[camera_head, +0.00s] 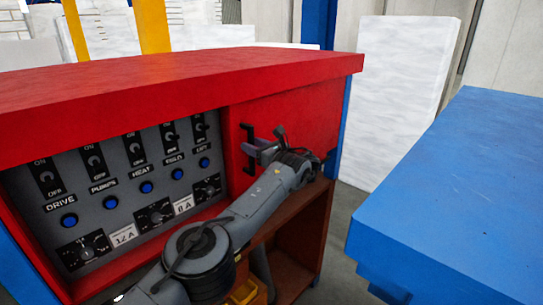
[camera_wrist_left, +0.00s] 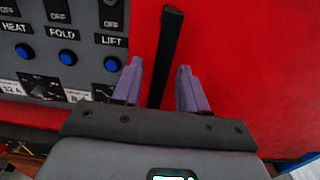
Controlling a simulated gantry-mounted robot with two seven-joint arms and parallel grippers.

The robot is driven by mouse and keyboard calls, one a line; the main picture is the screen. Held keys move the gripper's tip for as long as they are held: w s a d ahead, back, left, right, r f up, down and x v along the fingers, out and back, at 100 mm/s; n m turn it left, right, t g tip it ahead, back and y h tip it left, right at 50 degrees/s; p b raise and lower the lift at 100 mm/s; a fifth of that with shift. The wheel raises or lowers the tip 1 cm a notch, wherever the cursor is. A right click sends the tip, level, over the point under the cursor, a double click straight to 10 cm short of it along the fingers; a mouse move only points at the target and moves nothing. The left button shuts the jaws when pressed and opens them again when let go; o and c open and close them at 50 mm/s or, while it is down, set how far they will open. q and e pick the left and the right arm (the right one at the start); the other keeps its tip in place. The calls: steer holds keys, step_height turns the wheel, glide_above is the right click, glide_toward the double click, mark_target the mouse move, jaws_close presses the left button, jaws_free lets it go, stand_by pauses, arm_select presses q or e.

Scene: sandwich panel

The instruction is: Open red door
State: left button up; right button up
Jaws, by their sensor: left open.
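The red door (camera_head: 305,112) is a flat red panel at the right end of the cabinet front, beside the grey control panel. It fills much of the left wrist view (camera_wrist_left: 255,75). Its black upright bar handle (camera_head: 247,133) is near the door's left edge. My left gripper (camera_head: 254,148) is at the handle, with its arm reaching across the front from below. In the left wrist view, the open purple fingers (camera_wrist_left: 158,75) stand on either side of the handle (camera_wrist_left: 172,40), with gaps showing. Contact is not visible. My right gripper is out of view.
The grey control panel (camera_head: 120,165) with switches, blue buttons and dials lies left of the door. A brown open shelf (camera_head: 290,265) is below. A blue table (camera_head: 460,190) stands at the right, with a floor gap between. The red cabinet top (camera_head: 180,85) overhangs.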

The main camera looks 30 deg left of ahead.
arm_select(q)
steer(key=s+d+b, duration=0.1)
steer(key=d+b, duration=0.3)
steer(key=d, duration=0.5)
steer(key=shift+s, duration=0.4)
